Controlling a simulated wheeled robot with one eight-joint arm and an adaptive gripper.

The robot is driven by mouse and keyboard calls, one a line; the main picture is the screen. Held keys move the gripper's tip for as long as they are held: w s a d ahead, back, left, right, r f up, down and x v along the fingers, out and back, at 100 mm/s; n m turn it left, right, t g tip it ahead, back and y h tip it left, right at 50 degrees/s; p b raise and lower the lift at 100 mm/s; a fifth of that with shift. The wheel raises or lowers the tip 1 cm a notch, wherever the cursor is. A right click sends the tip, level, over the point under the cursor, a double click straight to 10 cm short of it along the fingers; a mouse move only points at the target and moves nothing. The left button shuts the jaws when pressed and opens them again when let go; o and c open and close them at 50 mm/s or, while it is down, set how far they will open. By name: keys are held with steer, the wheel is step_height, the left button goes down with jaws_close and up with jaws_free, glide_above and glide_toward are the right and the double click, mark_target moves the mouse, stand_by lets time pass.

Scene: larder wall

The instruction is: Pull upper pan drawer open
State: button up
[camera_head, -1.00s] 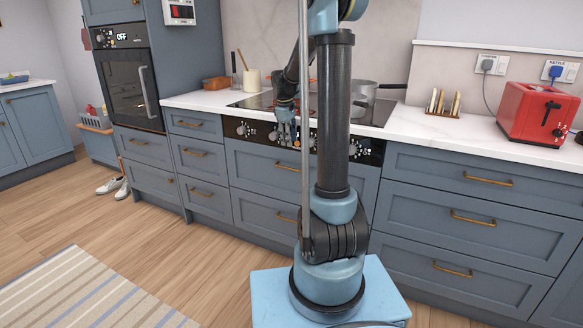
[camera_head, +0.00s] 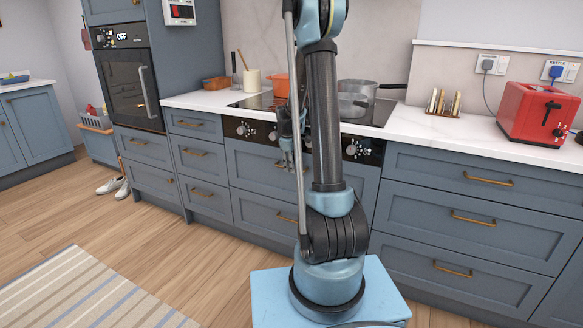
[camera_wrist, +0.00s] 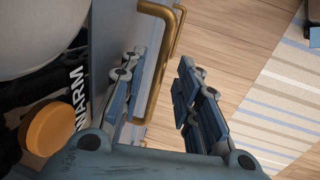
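The upper pan drawer (camera_head: 252,169) is the wide blue-grey front below the hob controls, and it looks shut. Its brass handle (camera_wrist: 153,72) shows in the wrist view, between the two fingers of my gripper (camera_wrist: 165,88). The handle lies closer to the left finger, which appears to be on the drawer-front side of the bar. The fingers are spread apart, and I see no grip on the bar. In the head view my gripper (camera_head: 290,158) is in front of this drawer. My arm hides part of the drawer and its handle there.
The lower pan drawer (camera_head: 262,213) is directly below. Hob knobs (camera_head: 243,130) line the panel above; an orange knob (camera_wrist: 52,128) is close in the wrist view. An orange pot (camera_head: 281,85) and a glass-like pan (camera_head: 356,97) stand on the hob. Floor before the drawers is open.

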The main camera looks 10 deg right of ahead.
steer(key=shift+f, duration=0.25)
jaws_close()
